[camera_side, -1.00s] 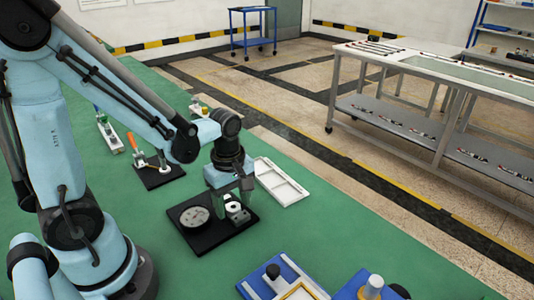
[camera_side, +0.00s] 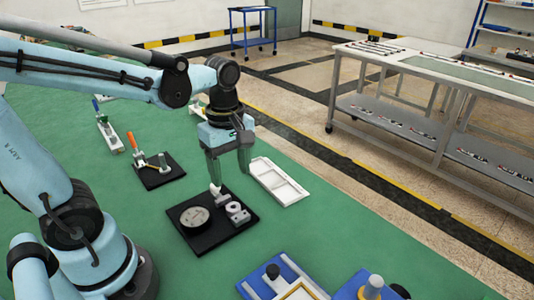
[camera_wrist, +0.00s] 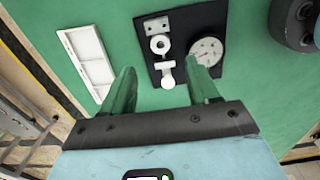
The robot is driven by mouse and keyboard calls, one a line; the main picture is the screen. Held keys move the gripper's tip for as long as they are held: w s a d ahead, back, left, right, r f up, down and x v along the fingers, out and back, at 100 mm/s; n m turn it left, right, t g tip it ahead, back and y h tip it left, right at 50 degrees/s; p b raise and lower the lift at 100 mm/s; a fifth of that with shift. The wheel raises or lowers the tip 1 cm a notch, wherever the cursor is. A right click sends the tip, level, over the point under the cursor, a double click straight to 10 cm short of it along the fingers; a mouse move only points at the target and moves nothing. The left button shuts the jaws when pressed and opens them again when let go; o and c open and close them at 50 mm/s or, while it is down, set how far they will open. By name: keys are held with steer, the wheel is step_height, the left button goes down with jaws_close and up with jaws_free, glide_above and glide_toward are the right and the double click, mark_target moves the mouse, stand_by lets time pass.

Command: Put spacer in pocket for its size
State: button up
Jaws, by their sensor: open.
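A white ring, which looks like the spacer (camera_side: 233,207), lies on the black gauge board (camera_side: 205,248). In the wrist view the ring (camera_wrist: 153,45) sits between a white block with holes (camera_wrist: 157,24) and a small white T-shaped piece (camera_wrist: 166,75). A round dial (camera_side: 195,217) is beside it on the board. The white tray with rectangular pockets (camera_side: 266,166) lies behind the board, on the left in the wrist view (camera_wrist: 78,60); its pockets look empty. My gripper (camera_side: 229,178) is open and empty above the board's far edge, its fingers (camera_wrist: 163,82) pointing down and apart from the ring.
A toggle clamp with an orange handle (camera_side: 133,142) stands on a black base at the left. The green table (camera_side: 330,225) is clear to the right of the board and tray.

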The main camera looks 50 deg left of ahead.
steer(key=m+t, duration=0.2)
steer(key=m, duration=0.3)
steer(key=r+m+t, duration=0.1)
steer(key=m+t, duration=0.1)
steer(key=m, duration=0.4)
steer(key=d+m+t, duration=0.1)
steer(key=m+t, duration=0.1)
steer(key=m, duration=0.3)
steer(key=shift+w+d+r+m+t, duration=0.1)
steer(key=shift+w+r+m+t, duration=0.2)
steer(key=shift+w+r, duration=0.1)
steer(key=shift+o, duration=0.6)
steer(key=shift+w+m+t, duration=0.1)
steer(key=shift+m+t, duration=0.2)
steer(key=shift+m, duration=0.3)
